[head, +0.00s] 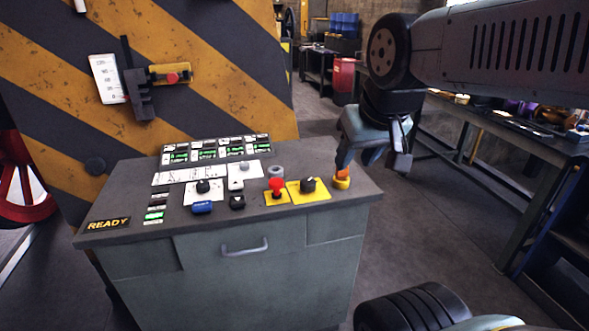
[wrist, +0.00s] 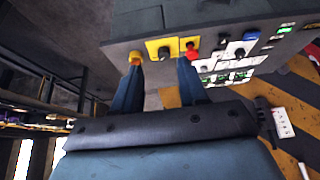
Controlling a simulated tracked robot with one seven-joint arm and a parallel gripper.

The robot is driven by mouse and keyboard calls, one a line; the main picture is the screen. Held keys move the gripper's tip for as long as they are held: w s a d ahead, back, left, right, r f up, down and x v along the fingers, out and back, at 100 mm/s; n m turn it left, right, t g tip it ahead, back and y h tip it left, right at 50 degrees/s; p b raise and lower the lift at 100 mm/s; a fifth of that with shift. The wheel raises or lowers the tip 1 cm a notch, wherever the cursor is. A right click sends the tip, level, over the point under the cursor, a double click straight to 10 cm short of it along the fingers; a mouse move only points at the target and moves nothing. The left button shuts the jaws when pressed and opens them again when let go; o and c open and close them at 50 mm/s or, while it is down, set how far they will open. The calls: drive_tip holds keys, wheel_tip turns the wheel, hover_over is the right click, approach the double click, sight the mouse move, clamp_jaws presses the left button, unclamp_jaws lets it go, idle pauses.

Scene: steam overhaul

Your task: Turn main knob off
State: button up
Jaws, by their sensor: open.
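A black knob (head: 308,184) sits on a yellow plate near the right end of the grey control console (head: 235,250). It also shows in the wrist view (wrist: 164,52). No label on it can be read, so I cannot confirm it is the main knob. My gripper (head: 385,158) is open and empty, above and just beyond the console's right edge in the head view. In the wrist view its two fingers (wrist: 160,68) point toward the console, with the black knob showing between their tips. The gripper appears apart from the knob.
A red mushroom button (head: 276,186) stands left of the knob. An orange and yellow piece (head: 342,180) stands at the console's right corner, close to my gripper. More black and blue controls lie left. A striped panel (head: 215,60) rises behind; workbenches stand right.

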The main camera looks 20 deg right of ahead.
drive_tip(key=shift+w+d, duration=0.15)
drive_tip(key=shift+w, duration=0.1)
drive_tip(key=shift+o, duration=0.9)
drive_tip(key=shift+r, duration=0.1)
drive_tip(key=shift+o, duration=0.8)
drive_tip(key=shift+w, duration=0.3)
drive_tip(key=o, duration=0.3)
drive_tip(key=w+m+g, duration=0.1)
drive_tip(key=w+m, duration=0.1)
drive_tip(key=w, duration=0.2)
drive_tip(key=w+m+g, duration=0.1)
drive_tip(key=w+m, duration=0.2)
drive_tip(key=w, duration=0.1)
drive_tip(key=w+d+m, duration=0.1)
drive_tip(key=w+m, duration=0.1)
drive_tip(key=w, duration=0.3)
drive_tip(key=shift+f+m+g+y, duration=0.3)
drive_tip(key=shift+f+g, duration=0.1)
drive_tip(key=m+g, duration=0.3)
drive_tip(key=m, duration=0.5)
hover_over(308, 181)
wheel_tip(308, 181, down, 9)
wheel_tip(308, 181, down, 13)
drive_tip(key=shift+f, duration=0.1)
